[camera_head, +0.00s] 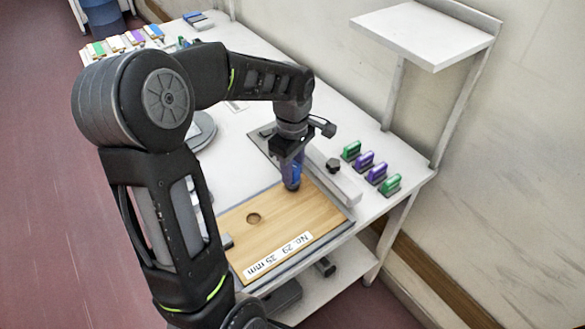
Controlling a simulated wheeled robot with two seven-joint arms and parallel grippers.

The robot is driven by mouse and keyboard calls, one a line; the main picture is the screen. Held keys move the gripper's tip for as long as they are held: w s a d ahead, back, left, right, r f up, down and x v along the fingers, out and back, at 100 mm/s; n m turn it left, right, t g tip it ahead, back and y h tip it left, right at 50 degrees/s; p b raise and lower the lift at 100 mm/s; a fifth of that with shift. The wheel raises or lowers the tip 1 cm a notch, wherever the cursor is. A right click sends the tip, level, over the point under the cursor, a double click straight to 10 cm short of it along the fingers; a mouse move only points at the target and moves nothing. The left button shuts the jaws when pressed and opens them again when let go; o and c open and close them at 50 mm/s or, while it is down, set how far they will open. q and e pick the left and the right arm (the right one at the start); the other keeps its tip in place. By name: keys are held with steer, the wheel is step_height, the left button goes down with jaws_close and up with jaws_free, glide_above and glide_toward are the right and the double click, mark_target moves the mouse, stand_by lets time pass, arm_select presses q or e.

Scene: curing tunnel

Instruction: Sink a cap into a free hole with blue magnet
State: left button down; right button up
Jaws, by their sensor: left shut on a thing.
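My left gripper (291,165) points down over the far right part of a wooden board (283,216). It is shut on a blue object, which looks like the blue magnet (292,176). The magnet's lower end is at or just above the board; I cannot tell whether it touches. No cap can be made out under it. One open round hole (254,218) shows in the board, to the left of the magnet. A label reading "No. 29 35 mm" (278,256) lies along the board's near edge. My right gripper is not in view.
Green and purple handled blocks (364,160) stand in a row on the table's right side. A white shelf (424,34) rises at the back right. Several coloured items (120,42) lie at the far left.

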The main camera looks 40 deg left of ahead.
arm_select(q)
steer(key=shift+f+b, duration=0.5)
steer(key=shift+f, duration=0.15)
stand_by(0.5)
steer(key=shift+d, duration=0.2)
stand_by(1.2)
steer(key=shift+r, duration=0.1)
steer(key=shift+r+p, duration=2.5)
steer(key=shift+r, duration=0.95)
